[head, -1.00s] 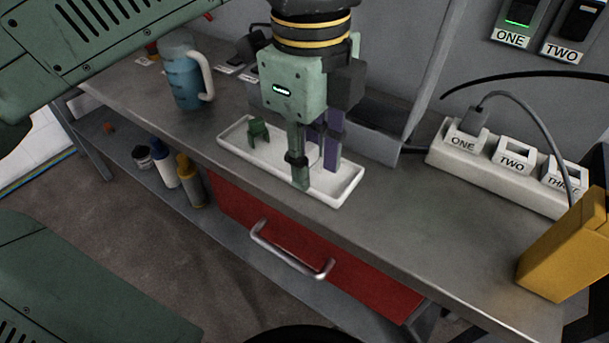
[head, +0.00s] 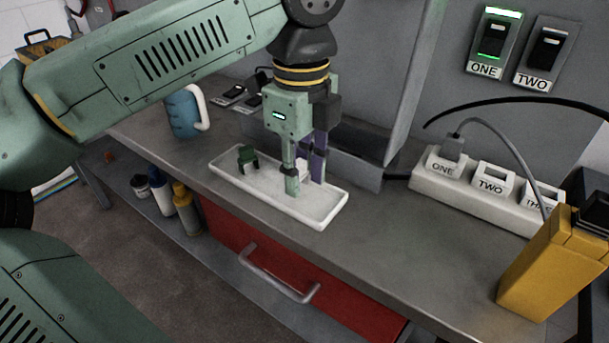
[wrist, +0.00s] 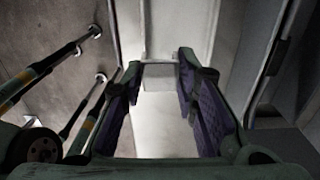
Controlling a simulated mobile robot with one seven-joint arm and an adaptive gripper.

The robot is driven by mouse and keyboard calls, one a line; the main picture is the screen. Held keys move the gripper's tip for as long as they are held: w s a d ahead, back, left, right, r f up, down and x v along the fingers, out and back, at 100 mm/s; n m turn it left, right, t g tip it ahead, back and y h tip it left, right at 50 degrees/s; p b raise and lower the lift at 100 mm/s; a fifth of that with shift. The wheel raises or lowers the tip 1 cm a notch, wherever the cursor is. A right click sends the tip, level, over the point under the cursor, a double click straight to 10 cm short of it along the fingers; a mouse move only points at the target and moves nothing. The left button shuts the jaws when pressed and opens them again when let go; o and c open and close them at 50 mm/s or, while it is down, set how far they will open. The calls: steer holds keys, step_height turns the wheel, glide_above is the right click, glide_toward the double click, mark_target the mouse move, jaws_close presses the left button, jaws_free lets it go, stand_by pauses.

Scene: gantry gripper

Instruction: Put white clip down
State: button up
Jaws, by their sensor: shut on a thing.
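My gripper (head: 303,178) points down over the white tray (head: 325,222) on the grey bench. Its jaws are shut on the white clip (head: 301,168), a small pale piece partly hidden behind the near green finger. In the wrist view a pale piece (wrist: 159,62) spans the gap between the purple-padded fingertips. I cannot tell whether the clip touches the tray floor. A dark green clip (head: 247,158) stands in the tray, left of my gripper.
A blue jug (head: 183,115) stands on the bench to the left. A white socket strip (head: 470,192) and a yellow case (head: 540,265) are on the right. A grey panel rises behind the tray. The tray's right end is empty.

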mark_target(305, 198)
steer(key=shift+w+d, duration=0.25)
steer(key=shift+w, duration=0.8)
steer(key=shift+w+f+b, duration=0.1)
steer(key=shift+f+b, duration=0.85)
steer(key=shift+f, duration=0.9)
steer(key=shift+f, duration=0.15)
steer(key=o, duration=0.8)
steer(key=shift+o, duration=0.2)
step_height(305, 198, up, 12)
steer(key=shift+r, duration=0.2)
